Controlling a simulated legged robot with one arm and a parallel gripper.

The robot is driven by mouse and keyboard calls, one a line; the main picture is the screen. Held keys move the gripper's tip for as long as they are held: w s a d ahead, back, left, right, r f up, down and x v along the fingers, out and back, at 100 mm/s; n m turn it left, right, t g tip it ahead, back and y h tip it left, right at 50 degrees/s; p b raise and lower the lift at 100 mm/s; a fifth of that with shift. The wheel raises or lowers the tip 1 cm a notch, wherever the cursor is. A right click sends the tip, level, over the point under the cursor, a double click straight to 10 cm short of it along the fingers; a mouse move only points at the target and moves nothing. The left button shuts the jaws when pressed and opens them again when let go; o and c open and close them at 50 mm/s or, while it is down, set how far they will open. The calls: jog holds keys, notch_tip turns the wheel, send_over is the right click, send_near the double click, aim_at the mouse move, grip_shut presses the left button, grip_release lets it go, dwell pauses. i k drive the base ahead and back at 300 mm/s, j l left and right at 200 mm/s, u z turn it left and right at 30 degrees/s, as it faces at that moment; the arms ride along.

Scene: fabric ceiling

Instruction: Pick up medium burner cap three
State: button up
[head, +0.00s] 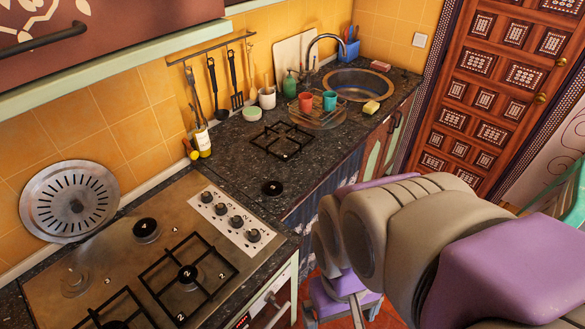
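A small round black burner cap (272,188) with a pale mark lies on the dark counter, right of the hob. Another black cap (146,229) sits on the hob's back burner. A cap marked 2 (188,273) sits under a grate in the hob's middle. One more cap (115,325) shows at the bottom edge. The marks on the others are too small to read surely, so I cannot tell which is three. My grey and purple arm fills the lower right. My gripper (352,240) seems to be its near-centre end, apart from the caps; its fingers are not clearly visible.
The hob (215,292) has a bare burner (75,283) at left and a knob panel (232,222). A loose grate (283,141) lies on the counter (215,163). A round slotted disc (70,200) leans on the wall. Cups and a sink (358,84) are farther back.

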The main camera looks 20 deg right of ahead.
aim_at(273, 189)
jog(key=j+u, duration=0.2)
jog(key=u, duration=1.45)
jog(key=z, duration=1.75)
jog(key=i+l, duration=0.15)
jog(key=l, duration=0.2)
jog(key=i+l, duration=0.2)
jog(key=l, duration=0.2)
jog(key=i+l+u, duration=0.1)
jog(key=l, duration=0.25)
jog(key=i+l, duration=0.2)
jog(key=l, duration=0.2)
jog(key=i+l+u, duration=0.1)
jog(key=l, duration=0.25)
